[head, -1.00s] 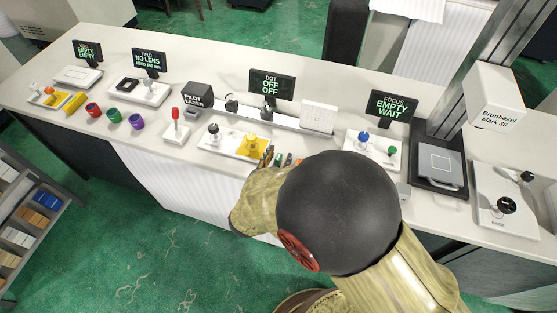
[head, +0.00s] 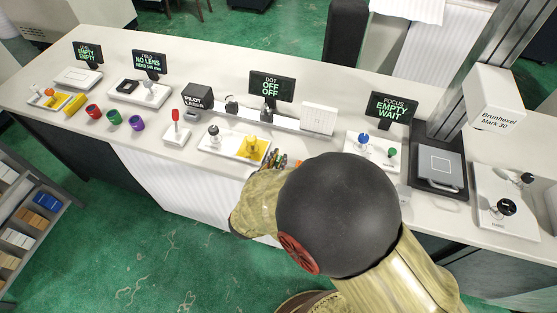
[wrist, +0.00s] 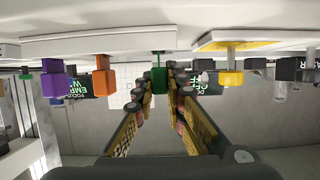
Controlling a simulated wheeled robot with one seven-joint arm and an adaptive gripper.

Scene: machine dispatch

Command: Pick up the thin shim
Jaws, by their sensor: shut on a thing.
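A green block (wrist: 159,80) on a thin stem sits between my fingertips in the wrist view, which shows the counter upside down along the top. My gripper (wrist: 158,86) is shut on this green block. An orange block (wrist: 103,78) and a purple block (wrist: 54,80) stand in a row beside it, apart from my fingers, on a white base (wrist: 110,42). No marking shows which piece is the thin shim. In the head view, my arm hides most of my gripper and these pieces at the counter's front edge.
A yellow fixture (head: 254,148) on a white plate stands just left of my gripper in the head view. A blue knob (head: 363,139) and a green knob (head: 392,152) stand to the right. A dark machine bed (head: 440,192) lies beyond them.

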